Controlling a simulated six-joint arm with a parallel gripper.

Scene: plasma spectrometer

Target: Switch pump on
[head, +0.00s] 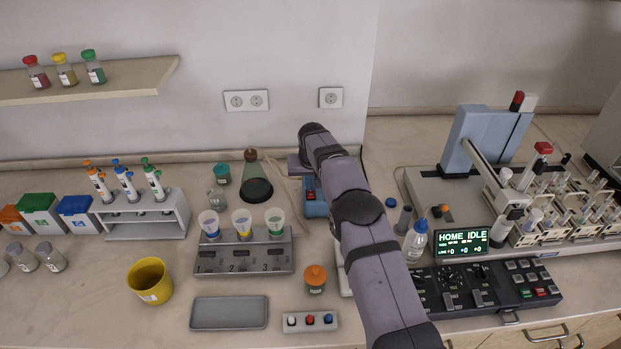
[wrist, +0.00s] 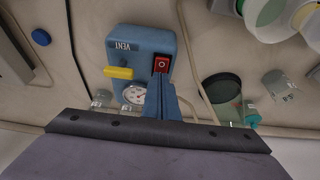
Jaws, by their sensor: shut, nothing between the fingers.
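The pump is a blue box marked VENT (wrist: 127,45) in the wrist view, with a red rocker switch (wrist: 161,64), a yellow lever (wrist: 118,73) and a round gauge (wrist: 134,95). In the head view the pump (head: 315,210) is partly hidden by my arm, and its red switch (head: 311,196) just shows. My gripper (wrist: 160,80) is shut and empty. Its blue-grey fingertips are right beside the switch's near edge in the wrist view; whether they touch it I cannot tell. Which way the rocker is tilted is unclear.
A conical flask (head: 256,178) with a dark base stands left of the pump. A rack with funnels (head: 243,259) stands in front of it. To the right are a blue-capped wash bottle (head: 415,243), the autosampler and its display (head: 461,241). A blue cap (head: 391,202) lies on the bench.

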